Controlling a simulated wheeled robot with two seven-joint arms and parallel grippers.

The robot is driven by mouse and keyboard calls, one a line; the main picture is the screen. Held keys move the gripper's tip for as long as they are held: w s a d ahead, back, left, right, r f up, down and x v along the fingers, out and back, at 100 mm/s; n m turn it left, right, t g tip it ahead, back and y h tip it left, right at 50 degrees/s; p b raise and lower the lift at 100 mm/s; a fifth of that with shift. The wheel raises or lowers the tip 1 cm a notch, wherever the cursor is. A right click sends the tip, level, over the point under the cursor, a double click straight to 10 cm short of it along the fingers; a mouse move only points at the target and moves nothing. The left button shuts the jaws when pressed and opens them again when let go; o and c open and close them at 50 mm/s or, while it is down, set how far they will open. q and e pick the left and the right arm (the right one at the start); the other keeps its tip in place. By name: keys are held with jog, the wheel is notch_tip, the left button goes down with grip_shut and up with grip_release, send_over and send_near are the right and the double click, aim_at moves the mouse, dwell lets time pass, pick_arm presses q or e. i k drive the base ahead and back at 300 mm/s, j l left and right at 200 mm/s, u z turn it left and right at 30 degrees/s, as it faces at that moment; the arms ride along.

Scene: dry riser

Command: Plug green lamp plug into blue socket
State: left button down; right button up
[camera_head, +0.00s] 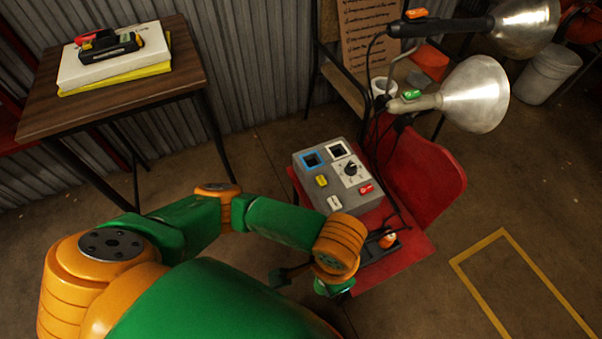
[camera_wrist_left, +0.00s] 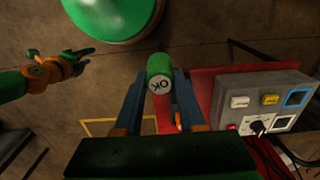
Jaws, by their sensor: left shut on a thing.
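My left gripper (camera_wrist_left: 160,105) is shut on the green lamp plug (camera_wrist_left: 159,68), a green cylinder with a pale lettered end. In the head view, my left wrist hides most of that gripper and I cannot make out the plug. The blue socket (camera_head: 313,160) is a blue-rimmed square opening at the far left of the grey panel box (camera_head: 310,183). It shows empty and also appears at the right of the left wrist view (camera_wrist_left: 296,98). The held plug is apart from it. My right gripper (camera_wrist_left: 84,55) is small in the left wrist view, its opening unclear.
A white-rimmed socket (camera_head: 338,148), a dial (camera_head: 351,169) and coloured switches share the box. It stands on a red chair (camera_head: 425,175), near an orange plug (camera_head: 388,240) in a dark tray. Two lamps (camera_head: 475,95) and hanging cables stand behind. A wooden table (camera_head: 45,115) is left.

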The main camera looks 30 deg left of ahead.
aim_at(311, 164)
jog(key=u, duration=0.5)
jog(key=i+j+z, duration=0.45)
jog(key=j+z, duration=0.25)
jog(key=i+j+z, duration=0.15)
jog(key=j+z, duration=0.25)
